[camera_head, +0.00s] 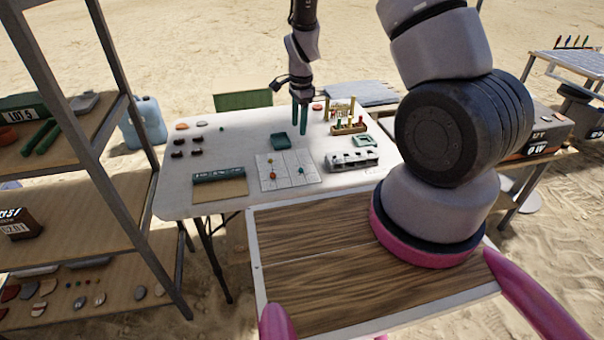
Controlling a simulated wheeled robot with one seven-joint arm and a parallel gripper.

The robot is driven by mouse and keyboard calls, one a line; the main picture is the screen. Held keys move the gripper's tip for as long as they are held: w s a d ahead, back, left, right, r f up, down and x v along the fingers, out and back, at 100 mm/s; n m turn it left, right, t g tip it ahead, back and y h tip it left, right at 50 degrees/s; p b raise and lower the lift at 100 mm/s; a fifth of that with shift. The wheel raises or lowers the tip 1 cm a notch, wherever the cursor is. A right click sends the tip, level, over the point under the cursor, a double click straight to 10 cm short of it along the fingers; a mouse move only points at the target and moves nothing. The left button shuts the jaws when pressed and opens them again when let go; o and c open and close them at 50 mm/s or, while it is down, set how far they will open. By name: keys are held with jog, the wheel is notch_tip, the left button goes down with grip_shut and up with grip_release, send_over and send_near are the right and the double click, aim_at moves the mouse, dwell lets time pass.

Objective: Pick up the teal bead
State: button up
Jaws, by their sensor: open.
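A small teal bead (301,170) lies on the right part of a pale grid sheet (272,183) on the white table. Another tiny teal-green spot (221,128), perhaps also a bead, lies at the table's back left. My gripper (300,127) points down over the table's back middle, behind the sheet. Its two dark teal fingers are apart, with nothing visible between them. A small teal tray (279,142) lies near them, just left and in front. The fingertips' height above the table is hard to tell.
The white table (180,203) also holds a dark green labelled box (219,175), several dark pieces at left, a grey slotted holder (351,161), a wooden rack (348,128) and a teal dish (364,140). A shelf (100,124) stands at left.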

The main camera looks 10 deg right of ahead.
send_over(301, 168)
jog(key=shift+m, duration=0.4)
jog(key=f, duration=1)
jog(key=shift+w+f, duration=0.15)
jog(key=shift+w, duration=0.15)
jog(key=f, duration=0.5)
jog(key=shift+s+f, duration=0.1)
jog(key=shift+s, duration=0.25)
grip_shut()
